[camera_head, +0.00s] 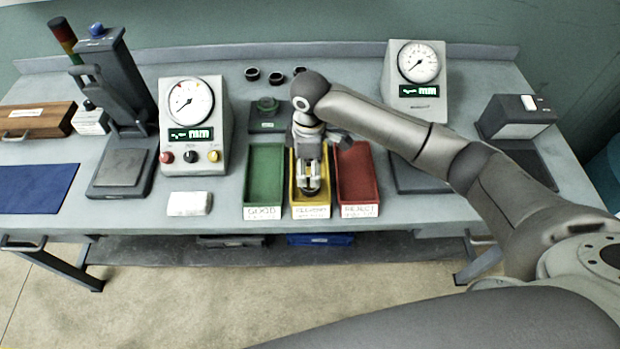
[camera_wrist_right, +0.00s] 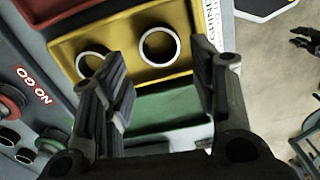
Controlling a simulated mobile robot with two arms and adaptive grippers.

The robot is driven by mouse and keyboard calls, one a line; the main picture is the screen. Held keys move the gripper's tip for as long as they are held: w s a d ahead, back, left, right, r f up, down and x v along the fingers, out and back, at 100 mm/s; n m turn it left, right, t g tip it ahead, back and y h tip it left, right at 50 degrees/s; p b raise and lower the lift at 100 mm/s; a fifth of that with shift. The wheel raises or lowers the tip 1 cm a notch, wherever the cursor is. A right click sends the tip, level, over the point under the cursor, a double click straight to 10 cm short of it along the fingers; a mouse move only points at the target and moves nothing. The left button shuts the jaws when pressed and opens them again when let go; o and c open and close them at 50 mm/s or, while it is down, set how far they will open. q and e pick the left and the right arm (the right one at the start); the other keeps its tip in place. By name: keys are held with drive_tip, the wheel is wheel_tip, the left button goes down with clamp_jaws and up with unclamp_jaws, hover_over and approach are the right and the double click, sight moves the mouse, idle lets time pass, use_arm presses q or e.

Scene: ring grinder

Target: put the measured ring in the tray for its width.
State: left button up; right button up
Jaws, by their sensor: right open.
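The yellow tray (camera_head: 326,196), with a white front label, sits between the green tray (camera_head: 263,170) and the red tray (camera_head: 358,172) at the table's front. My right gripper (camera_head: 310,186) points down over the yellow tray. In the right wrist view the gripper (camera_wrist_right: 168,72) is open, with nothing between its fingers. Two pale rings lie in the yellow tray (camera_wrist_right: 120,47) there: one ring (camera_wrist_right: 176,40) lies near the label end, the other ring (camera_wrist_right: 92,53) is partly hidden by a finger. My left gripper is in neither view.
Several dark rings (camera_head: 276,78) stand at the back. A dial gauge (camera_head: 190,105) with buttons and a dark press stand (camera_head: 126,90) are left of the trays; another dial gauge (camera_head: 418,75) is behind my right arm.

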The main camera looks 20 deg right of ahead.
wheel_tip(320, 180, up, 6)
drive_tip(key=shift+f+b, duration=0.1)
drive_tip(key=shift+b, duration=0.25)
